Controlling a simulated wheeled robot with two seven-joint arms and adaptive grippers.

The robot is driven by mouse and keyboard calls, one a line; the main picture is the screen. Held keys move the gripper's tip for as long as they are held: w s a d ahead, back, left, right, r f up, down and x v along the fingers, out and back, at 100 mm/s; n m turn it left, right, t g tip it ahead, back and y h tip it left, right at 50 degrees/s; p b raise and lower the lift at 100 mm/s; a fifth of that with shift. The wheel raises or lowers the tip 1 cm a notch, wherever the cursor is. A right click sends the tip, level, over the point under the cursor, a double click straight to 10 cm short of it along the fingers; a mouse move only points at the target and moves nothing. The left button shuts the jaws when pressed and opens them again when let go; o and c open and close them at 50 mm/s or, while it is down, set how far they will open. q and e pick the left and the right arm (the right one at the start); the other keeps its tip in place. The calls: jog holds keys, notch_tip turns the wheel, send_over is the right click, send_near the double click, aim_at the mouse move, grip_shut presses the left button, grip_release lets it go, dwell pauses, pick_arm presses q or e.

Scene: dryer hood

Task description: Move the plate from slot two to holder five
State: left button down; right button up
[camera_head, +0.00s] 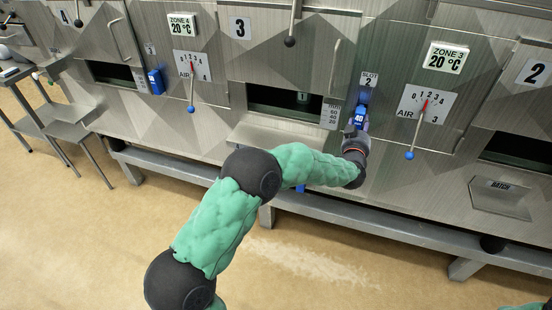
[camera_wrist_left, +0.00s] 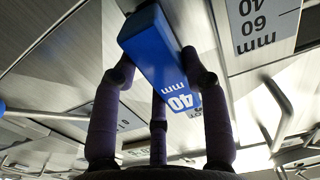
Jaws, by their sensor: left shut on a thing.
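The blue plate marked 40 (camera_head: 360,117) is at the hood front, just below the SLOT 2 sign (camera_head: 368,80). In the left wrist view the plate marked 40 mm (camera_wrist_left: 160,52) lies between my fingers. My left gripper (camera_head: 357,137) is shut on it; it also shows in the left wrist view (camera_wrist_left: 160,80). I cannot tell whether the plate still sits in its slot. I cannot make out a holder marked five.
A dark opening (camera_head: 270,100) with an mm scale (camera_head: 330,115) lies left of the plate. Levers (camera_head: 410,154) and (camera_head: 191,108) stick out from the front. Another blue piece (camera_head: 155,82) hangs further left. A steel table (camera_head: 60,120) stands at the left. The floor is clear.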

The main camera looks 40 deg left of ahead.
pick_arm(q)
jog(key=shift+a+v, duration=0.2)
jog(key=shift+v, duration=0.95)
jog(key=shift+a+v, duration=0.2)
jog(key=shift+v, duration=1)
jog(key=shift+p+v, duration=0.55)
jog(key=shift+v, duration=1.5)
jog(key=shift+s+d+r, duration=0.15)
jog(key=shift+s, duration=0.3)
jog(key=shift+s+d, duration=0.1)
jog(key=shift+s, duration=0.25)
jog(key=shift+s+d, duration=0.3)
jog(key=shift+s, duration=0.15)
